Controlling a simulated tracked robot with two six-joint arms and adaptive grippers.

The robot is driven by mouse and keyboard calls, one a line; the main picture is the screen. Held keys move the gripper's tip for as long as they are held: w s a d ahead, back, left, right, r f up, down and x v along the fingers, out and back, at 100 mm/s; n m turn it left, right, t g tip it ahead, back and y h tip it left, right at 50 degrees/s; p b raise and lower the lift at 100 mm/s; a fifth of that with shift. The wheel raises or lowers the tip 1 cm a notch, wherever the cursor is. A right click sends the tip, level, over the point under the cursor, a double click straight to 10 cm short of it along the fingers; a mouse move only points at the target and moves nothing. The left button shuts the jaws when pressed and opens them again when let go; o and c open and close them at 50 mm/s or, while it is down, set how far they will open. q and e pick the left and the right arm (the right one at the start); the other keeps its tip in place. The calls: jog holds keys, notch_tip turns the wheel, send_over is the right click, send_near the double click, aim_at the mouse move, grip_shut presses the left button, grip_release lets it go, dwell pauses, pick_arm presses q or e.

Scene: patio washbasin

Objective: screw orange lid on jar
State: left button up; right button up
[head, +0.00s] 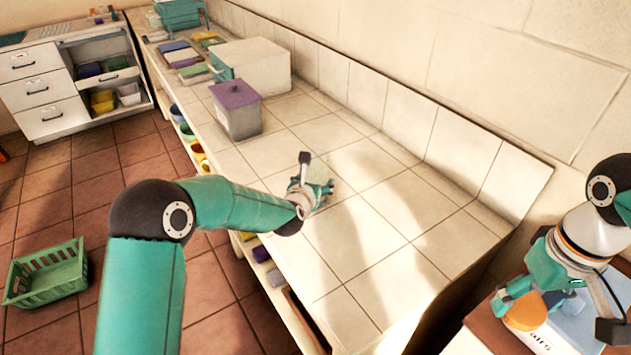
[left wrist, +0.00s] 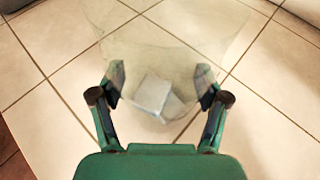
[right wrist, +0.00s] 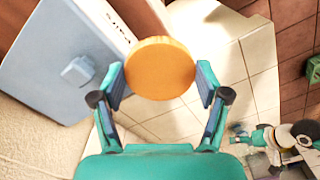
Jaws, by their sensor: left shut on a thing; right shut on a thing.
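The jar (head: 322,190) is clear glass and stands on the tiled counter, with my left gripper (head: 312,192) around it. In the left wrist view the see-through jar (left wrist: 175,40) is between the fingers of my left gripper (left wrist: 160,88); a pale grey patch shows through the glass. The round orange lid (head: 526,312) is at the lower right, held by my right gripper (head: 520,300). In the right wrist view the lid (right wrist: 160,68) is between both fingers of my right gripper (right wrist: 160,85), its flat face showing. Lid and jar are well apart.
A pale blue box (head: 570,325) with lettering lies on a brown surface near the lid. A purple-lidded canister (head: 238,108) and a white box (head: 255,65) stand farther back on the counter (head: 370,235). The counter right of the jar is clear. A green basket (head: 48,272) is on the floor.

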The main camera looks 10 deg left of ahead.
aim_at(317, 150)
pick_arm(q)
jog(key=shift+r, duration=0.2)
jog(key=shift+w+r, duration=0.1)
jog(key=shift+r, duration=0.5)
pick_arm(e)
jog(key=shift+f, duration=0.1)
pick_arm(q)
notch_tip(317, 150, up, 8)
jog(key=shift+f, duration=0.2)
notch_tip(317, 150, up, 11)
jog(key=p, duration=0.4)
pick_arm(e)
notch_tip(317, 150, up, 5)
jog(key=shift+f, duration=0.2)
